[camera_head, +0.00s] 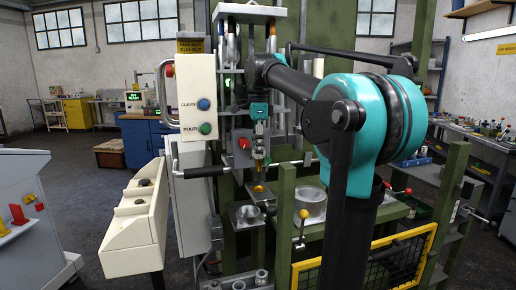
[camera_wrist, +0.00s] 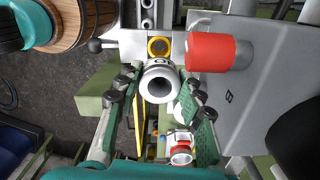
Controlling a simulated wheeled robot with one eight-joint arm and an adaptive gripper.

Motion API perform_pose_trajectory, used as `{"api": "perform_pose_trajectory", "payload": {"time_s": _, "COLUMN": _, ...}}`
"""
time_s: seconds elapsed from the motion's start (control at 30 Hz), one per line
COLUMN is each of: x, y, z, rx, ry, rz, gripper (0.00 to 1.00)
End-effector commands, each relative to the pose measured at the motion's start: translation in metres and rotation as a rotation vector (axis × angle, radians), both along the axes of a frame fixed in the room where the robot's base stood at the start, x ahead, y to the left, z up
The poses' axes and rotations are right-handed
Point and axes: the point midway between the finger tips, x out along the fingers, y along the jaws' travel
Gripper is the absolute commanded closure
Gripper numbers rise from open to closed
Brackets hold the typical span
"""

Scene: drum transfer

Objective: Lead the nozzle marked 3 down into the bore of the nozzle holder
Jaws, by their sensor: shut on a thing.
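My gripper (camera_head: 260,152) points down in front of the machine, below the grey column. In the wrist view its two green-padded fingers (camera_wrist: 160,92) are closed around a grey metal nozzle (camera_wrist: 158,80), with its round open end facing the camera. The number on it cannot be read. The nozzle holder appears to be the grey plate with an orange-yellow ring (camera_head: 258,188), below the gripper in the head view. The ring also shows in the wrist view (camera_wrist: 158,46), just above the nozzle in the picture. The nozzle's lower end and the bore's inside are hidden.
A black-gripped handle bar (camera_head: 208,171) is near. A grey plate with a cup (camera_head: 247,212) sits lower. A green post (camera_head: 286,205) stands right.

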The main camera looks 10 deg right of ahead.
Motion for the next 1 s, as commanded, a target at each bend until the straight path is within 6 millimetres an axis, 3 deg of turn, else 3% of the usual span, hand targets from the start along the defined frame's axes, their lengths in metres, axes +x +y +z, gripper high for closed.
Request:
{"api": "perform_pose_trajectory", "payload": {"time_s": 0.5, "x": 0.0, "y": 0.0, "z": -0.046, "rx": 0.0, "ry": 0.0, "rz": 0.0, "gripper": 0.99}}
{"api": "perform_pose_trajectory", "payload": {"time_s": 1.0, "x": 0.0, "y": 0.0, "z": -0.054, "rx": 0.0, "ry": 0.0, "rz": 0.0, "gripper": 0.99}}
